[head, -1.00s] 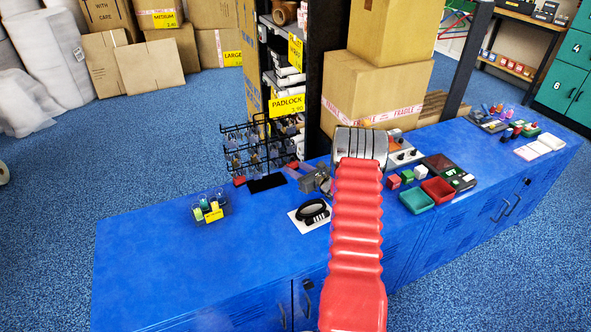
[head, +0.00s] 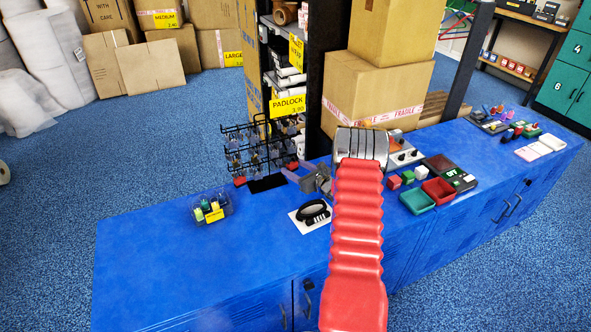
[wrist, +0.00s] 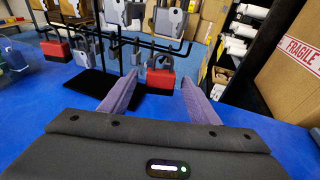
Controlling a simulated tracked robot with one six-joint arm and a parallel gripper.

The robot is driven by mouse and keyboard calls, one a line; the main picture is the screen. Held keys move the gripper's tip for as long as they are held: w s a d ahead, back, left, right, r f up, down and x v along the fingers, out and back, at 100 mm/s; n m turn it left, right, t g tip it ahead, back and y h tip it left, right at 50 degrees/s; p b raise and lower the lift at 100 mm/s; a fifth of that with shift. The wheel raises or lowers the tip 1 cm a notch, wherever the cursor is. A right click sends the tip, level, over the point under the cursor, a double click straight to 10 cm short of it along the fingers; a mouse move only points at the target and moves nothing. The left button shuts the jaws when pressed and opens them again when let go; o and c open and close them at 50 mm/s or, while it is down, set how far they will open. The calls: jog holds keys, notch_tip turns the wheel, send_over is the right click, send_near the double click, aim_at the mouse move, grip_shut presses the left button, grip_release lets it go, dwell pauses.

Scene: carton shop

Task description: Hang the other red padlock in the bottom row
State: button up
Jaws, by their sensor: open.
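The black wire padlock rack (head: 257,150) stands at the back of the blue counter, with several grey padlocks on its hooks. One red padlock (wrist: 56,50) hangs low at the rack's left; it also shows in the head view (head: 239,181). The other red padlock (wrist: 160,77) is low at the rack's right, upright; in the head view it is a small red patch (head: 293,165). My gripper (wrist: 161,92) is open, its purple fingers pointing at this padlock, one on each side in the picture. Whether its shackle sits on a hook is not clear.
A black oval device on a white card (head: 311,213) lies close below my gripper. A clear tray of small coloured items (head: 210,207) stands to the left. Cartons (head: 372,95) stand behind at right. The counter's left part is largely clear.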

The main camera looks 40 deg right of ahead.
jog(key=v, duration=1.3)
jog(key=shift+s, duration=0.4)
